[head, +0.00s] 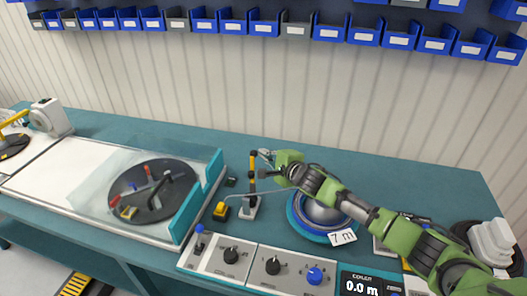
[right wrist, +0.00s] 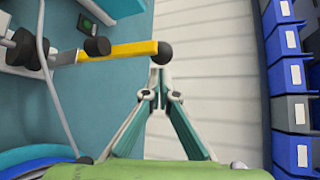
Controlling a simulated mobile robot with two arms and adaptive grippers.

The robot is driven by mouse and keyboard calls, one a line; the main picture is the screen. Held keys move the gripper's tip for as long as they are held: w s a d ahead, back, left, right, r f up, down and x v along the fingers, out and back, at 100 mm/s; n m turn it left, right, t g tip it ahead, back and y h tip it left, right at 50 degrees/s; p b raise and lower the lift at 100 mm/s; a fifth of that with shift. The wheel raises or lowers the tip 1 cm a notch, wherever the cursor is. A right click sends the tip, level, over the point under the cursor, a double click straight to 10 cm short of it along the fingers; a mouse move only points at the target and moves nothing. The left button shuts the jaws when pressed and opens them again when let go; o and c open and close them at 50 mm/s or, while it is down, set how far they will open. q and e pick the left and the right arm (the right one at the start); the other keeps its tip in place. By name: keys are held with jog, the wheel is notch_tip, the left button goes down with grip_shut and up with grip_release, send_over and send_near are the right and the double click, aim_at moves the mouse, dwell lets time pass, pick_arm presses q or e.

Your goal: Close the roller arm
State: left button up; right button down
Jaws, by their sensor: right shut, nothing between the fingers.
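The roller arm (head: 253,176) is a yellow and black lever standing upright on a pale base (head: 248,210) on the teal bench. In the right wrist view the roller arm (right wrist: 135,51) shows as a yellow bar with a black ball at its end. My right gripper (head: 264,153) is shut and empty, close beside the top of the lever. In the right wrist view its fingertips (right wrist: 160,75) meet just below the black ball; I cannot tell whether they touch it. A cable (head: 225,214) runs by the base. My left gripper is not in view.
A blue reel (head: 296,217) lies under my right forearm, with a "7 m" card (head: 342,237). A control panel (head: 250,266) with knobs is at the front. A glass-covered turntable (head: 140,203) is left. Blue bins (head: 329,30) line the wall.

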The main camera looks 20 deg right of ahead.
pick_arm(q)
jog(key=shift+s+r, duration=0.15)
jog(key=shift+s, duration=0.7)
pick_arm(e)
jog(key=shift+s+a+r, duration=0.15)
jog(key=shift+s+a, duration=0.05)
jog(key=shift+a, duration=0.15)
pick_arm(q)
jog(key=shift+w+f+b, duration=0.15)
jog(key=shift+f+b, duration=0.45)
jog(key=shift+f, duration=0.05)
pick_arm(e)
jog(key=shift+s+a, duration=0.15)
jog(key=shift+s, duration=0.15)
